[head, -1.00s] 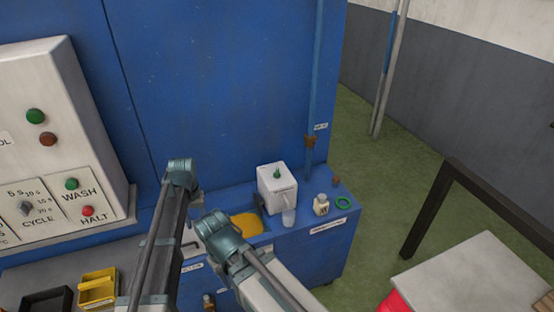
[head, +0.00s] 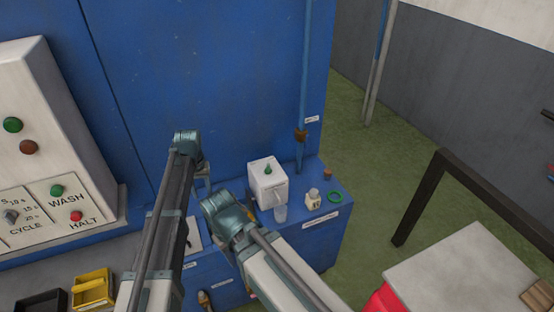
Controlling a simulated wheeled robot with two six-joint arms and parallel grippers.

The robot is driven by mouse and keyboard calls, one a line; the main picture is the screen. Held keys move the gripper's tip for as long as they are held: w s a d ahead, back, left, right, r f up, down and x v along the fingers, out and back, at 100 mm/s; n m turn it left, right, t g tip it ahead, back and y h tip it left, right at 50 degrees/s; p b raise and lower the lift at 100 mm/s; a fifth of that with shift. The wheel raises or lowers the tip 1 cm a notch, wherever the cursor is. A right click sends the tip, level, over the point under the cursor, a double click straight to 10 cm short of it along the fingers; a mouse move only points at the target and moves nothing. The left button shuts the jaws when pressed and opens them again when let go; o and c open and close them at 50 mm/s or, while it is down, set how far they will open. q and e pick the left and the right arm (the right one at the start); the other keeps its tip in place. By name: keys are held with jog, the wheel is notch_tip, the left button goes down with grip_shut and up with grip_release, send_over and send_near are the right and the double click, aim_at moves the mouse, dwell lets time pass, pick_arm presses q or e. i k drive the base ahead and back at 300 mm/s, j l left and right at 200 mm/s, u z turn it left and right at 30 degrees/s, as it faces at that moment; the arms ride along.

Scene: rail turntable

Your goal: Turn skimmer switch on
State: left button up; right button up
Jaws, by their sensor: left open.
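A white box (head: 268,187) with a small green knob or lever (head: 268,170) on top stands on the blue ledge (head: 326,232); it may carry the skimmer switch, but I can read no such label.
A control panel (head: 62,150) with buttons is at the left. A yellow bin (head: 92,288) is below it. A dark frame (head: 420,200) and pale-topped table (head: 455,265) stand right, with green floor between.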

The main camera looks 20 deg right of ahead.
aim_at(268, 171)
jog(key=i+l+z, duration=0.25)
jog(key=i, duration=0.15)
jog(key=i+l+z, duration=0.25)
jog(key=i, duration=0.15)
